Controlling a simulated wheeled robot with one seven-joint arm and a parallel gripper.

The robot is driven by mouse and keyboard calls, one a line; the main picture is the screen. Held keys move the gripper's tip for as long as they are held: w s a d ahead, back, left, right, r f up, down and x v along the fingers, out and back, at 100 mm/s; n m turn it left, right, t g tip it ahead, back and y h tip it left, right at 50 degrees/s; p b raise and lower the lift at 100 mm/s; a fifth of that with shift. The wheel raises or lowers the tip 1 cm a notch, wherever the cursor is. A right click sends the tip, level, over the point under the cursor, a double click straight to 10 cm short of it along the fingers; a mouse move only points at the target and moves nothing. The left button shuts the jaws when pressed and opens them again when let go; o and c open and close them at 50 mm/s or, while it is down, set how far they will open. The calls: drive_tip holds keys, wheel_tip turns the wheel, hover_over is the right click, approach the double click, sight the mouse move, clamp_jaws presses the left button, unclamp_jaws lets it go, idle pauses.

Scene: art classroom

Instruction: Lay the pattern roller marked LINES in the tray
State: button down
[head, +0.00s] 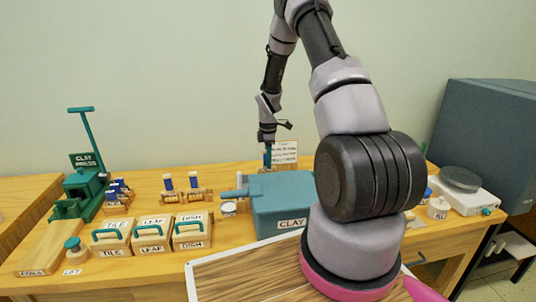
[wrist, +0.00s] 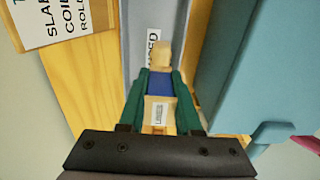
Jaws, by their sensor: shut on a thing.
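My gripper (wrist: 160,88) is shut on a pattern roller (wrist: 160,84) with a blue band and pale wooden parts. The roller's small white label appears to read LINES in the wrist view. The roller lies lengthwise between the green fingers, above or in a narrow grey tray (wrist: 138,30) with a partly covered label ending in ED. I cannot tell whether the roller touches the tray floor. In the head view my gripper (head: 268,152) is behind the teal clay box (head: 283,205), which hides the tray and the roller.
A sign (head: 285,152) stands at the back beside my gripper. Several other rollers (head: 168,182) stand on wooden holders to the left. Handled stamp blocks (head: 151,237), a teal clay press (head: 82,185) and a scale (head: 462,190) are on the table. The clay box is close beside the tray.

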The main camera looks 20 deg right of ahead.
sight(268, 170)
drive_tip(key=shift+f, duration=2.45)
drive_tip(key=shift+c, duration=0.6)
unclamp_jaws()
drive_tip(key=shift+r, duration=5)
